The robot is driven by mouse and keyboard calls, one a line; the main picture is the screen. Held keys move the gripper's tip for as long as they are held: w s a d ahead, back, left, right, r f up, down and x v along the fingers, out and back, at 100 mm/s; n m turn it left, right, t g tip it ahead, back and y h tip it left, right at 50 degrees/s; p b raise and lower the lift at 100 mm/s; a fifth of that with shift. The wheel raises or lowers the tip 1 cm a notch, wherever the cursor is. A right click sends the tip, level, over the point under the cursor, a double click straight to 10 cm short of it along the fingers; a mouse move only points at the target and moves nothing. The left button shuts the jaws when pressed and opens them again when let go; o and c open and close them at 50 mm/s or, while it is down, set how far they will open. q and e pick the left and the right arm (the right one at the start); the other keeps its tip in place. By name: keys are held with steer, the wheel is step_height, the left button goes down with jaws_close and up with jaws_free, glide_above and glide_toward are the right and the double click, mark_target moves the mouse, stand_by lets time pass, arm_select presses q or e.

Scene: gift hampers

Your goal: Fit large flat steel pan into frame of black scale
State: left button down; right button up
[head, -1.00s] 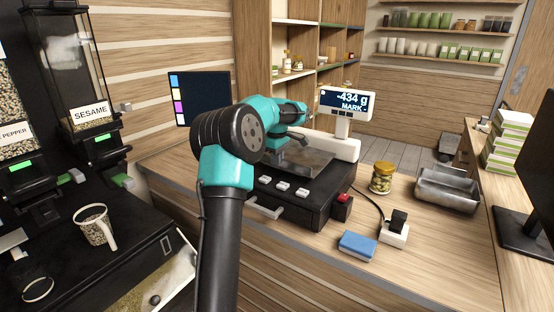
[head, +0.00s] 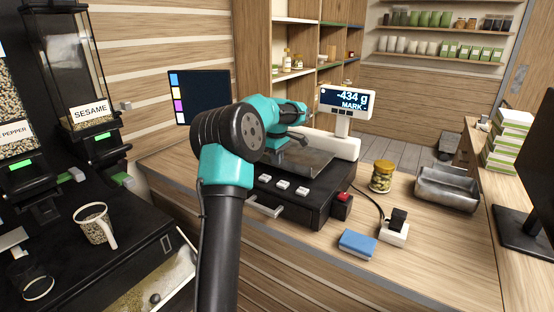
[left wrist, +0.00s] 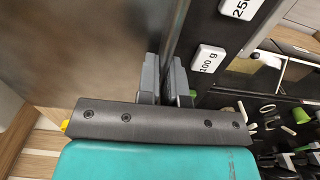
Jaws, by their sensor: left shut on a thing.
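The large flat steel pan (head: 315,162) is over the top of the black scale (head: 300,207) in the head view. My left gripper (head: 299,140) is shut on the pan's edge. In the left wrist view the gripper's fingers (left wrist: 163,78) pinch the edge of the pan (left wrist: 85,50), whose grey metal face fills the upper left. The scale's dark body with the 100 g key (left wrist: 207,59) lies just right of the fingers. My arm hides part of the scale and pan, so I cannot tell whether the pan sits in the frame. My right gripper is out of view.
The scale display (head: 346,102) reads -434 g. A glass jar (head: 382,177), a blue sponge (head: 357,244), a power socket (head: 394,232) and a metal tray (head: 447,190) stand right of the scale. A dark screen (head: 199,98) is behind my arm. Counter between sponge and tray is mostly clear.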

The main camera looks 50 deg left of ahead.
arm_select(q)
steer(key=shift+f, duration=0.1)
stand_by(0.7)
steer(key=c, duration=1.2)
jaws_free()
steer(key=shift+r, duration=3.5)
